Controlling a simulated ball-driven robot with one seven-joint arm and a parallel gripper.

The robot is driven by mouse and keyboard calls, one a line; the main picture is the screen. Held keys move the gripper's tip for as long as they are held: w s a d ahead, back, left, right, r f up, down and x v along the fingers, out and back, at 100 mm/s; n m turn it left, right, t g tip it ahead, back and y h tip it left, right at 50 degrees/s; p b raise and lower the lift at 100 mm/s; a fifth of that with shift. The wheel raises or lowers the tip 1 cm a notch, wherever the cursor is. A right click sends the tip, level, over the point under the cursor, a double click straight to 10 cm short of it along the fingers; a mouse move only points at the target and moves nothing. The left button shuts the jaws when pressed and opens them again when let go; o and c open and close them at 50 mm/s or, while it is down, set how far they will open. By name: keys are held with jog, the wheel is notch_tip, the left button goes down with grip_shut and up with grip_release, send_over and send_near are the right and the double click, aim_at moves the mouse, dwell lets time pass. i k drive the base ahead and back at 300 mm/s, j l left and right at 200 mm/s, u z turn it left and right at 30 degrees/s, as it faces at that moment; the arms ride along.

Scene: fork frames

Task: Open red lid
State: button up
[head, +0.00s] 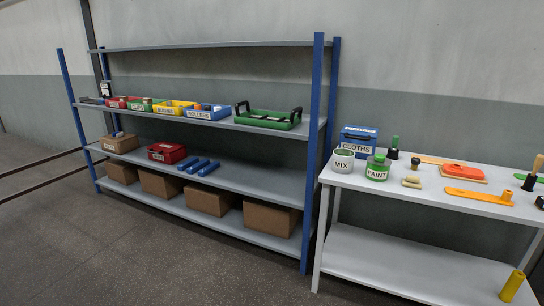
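A red box (167,152) with a white label sits on the middle board of the blue-posted shelf, left of the middle of the head view. Its top looks dark red, and I cannot tell at this size whether a lid covers it or whether it is open. A red bin (117,103) also stands on the upper board, in a row of coloured bins. A flat orange-red piece (462,173) lies on the white table at the right. My gripper is not in view.
The shelf (240,178) also holds blue bars (198,166), cardboard boxes (208,199) and a green tray (268,118). The white table (400,203) carries a blue cloths box (357,140), a mix pot (343,160) and a paint jar (377,168). The floor (150,265) in front is clear.

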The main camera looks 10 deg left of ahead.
aim_at(162, 146)
jog(key=i+l, duration=0.2)
jog(key=i, duration=0.3)
jog(key=i+l+z, duration=0.15)
jog(key=i, duration=0.35)
jog(key=i+l, duration=0.25)
jog(key=i, duration=0.25)
jog(key=i+j+u, duration=0.2)
jog(key=i+u, duration=1.15)
jog(key=i+l+u, duration=0.25)
jog(key=u, duration=0.2)
jog(key=i+j+u, duration=0.1)
jog(key=i+u, duration=0.3)
jog(key=i, duration=0.85)
jog(key=i+j+z, duration=0.45)
jog(key=i+j, duration=0.15)
jog(key=i+j+z, duration=0.25)
jog(key=i+j, duration=0.2)
jog(key=i+j+z, duration=0.25)
jog(key=j, duration=0.2)
jog(key=i+j+z, duration=0.2)
jog(key=j, duration=0.3)
jog(key=i+l+z, duration=0.25)
jog(key=i+l, duration=0.7)
jog(key=i, duration=0.05)
